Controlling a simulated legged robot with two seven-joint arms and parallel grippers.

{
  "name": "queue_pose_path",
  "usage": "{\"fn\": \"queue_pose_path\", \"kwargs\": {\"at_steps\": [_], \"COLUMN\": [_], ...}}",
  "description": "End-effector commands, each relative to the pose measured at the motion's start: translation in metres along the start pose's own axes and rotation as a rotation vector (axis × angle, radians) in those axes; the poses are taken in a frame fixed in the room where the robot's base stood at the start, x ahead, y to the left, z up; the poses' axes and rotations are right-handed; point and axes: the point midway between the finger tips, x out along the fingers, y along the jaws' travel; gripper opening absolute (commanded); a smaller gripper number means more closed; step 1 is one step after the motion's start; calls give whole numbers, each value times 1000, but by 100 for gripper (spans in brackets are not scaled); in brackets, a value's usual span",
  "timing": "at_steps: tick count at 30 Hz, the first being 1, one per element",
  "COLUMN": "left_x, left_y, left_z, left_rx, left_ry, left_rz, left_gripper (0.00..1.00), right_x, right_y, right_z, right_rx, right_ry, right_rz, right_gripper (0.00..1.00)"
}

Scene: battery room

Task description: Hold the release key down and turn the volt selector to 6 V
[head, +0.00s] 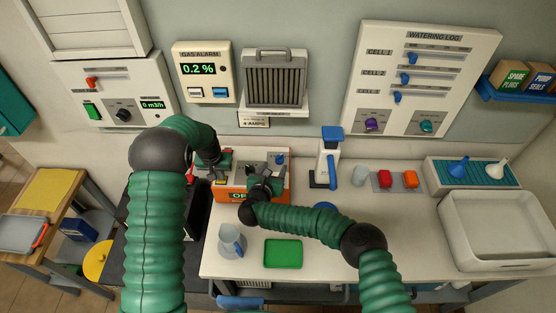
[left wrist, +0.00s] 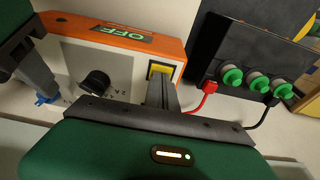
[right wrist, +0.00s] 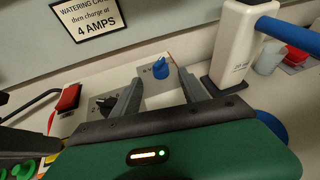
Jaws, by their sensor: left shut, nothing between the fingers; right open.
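The charger is a pale-topped box with an orange front (left wrist: 178,50) whose display reads OFF. The yellow key (left wrist: 160,70) is on its top. My left gripper (left wrist: 161,80) is shut and empty, its fingertips at the key; I cannot tell how far the key is pressed. A black knob (left wrist: 95,83) sits beside the key and a blue knob (left wrist: 45,98) beyond it. My right gripper (right wrist: 158,88) is open, with the blue knob (right wrist: 160,68) showing between and just beyond its fingertips.
A black battery with green caps (left wrist: 257,83) and clamped leads stands beside the charger. A white, blue-topped device (head: 328,160) stands to the right. A mug (head: 231,240) and a green tray (head: 283,253) lie in front.

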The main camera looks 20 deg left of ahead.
Motion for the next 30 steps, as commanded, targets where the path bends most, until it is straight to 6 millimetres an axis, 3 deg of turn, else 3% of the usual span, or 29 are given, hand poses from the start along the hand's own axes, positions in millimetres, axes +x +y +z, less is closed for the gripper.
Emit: {"fn": "queue_pose_path", "kwargs": {"at_steps": [3, 9, 15, 24, 30], "left_x": [0, 0, 0, 0, 0], "left_y": [0, 0, 0, 0, -1], "left_z": [0, 0, 0, 0, 0], "left_rx": [0, 0, 0, 0, 0], "left_ry": [-1, -1, -1, 0, 0], "left_rz": [1, 1, 0, 0, 0], "left_gripper": [0, 0, 0, 0, 0], "right_x": [26, 56, 68, 70, 70], "right_y": [0, 2, 2, 1, 1], "right_z": [-1, 0, 0, 0, 0], "right_rx": [-1, -1, -2, -3, -4], "right_ry": [-1, 0, -1, -1, -1], "right_rz": [-3, 1, 1, 3, 3], "right_gripper": [51, 51, 51, 51, 25]}}
